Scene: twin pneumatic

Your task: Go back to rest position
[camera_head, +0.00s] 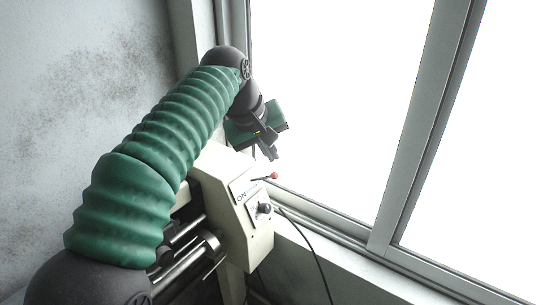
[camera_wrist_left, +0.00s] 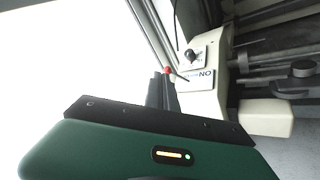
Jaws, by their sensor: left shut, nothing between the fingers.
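My left arm comes in from the left in its green ribbed sleeve and bends over at the window. My left gripper (camera_head: 270,155) is shut and empty, just above the cream machine housing (camera_head: 262,232). In the left wrist view its dark fingers (camera_wrist_left: 162,88) lie together, close to the red-tipped lever (camera_wrist_left: 168,71). The lever (camera_head: 274,176) sticks out from a panel marked ON; I cannot tell whether the fingers touch it. A dark knob (camera_head: 265,208) sits below the panel, and it also shows in the left wrist view (camera_wrist_left: 190,55). My right gripper is not in view.
A large bright window with a grey frame (camera_head: 408,120) stands right behind the machine, with a sill (camera_head: 355,270) below. A stained grey wall (camera_head: 85,80) is at the left. Metal rods (camera_head: 190,250) run from the housing under my arm. A black cable (camera_head: 312,250) hangs in front.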

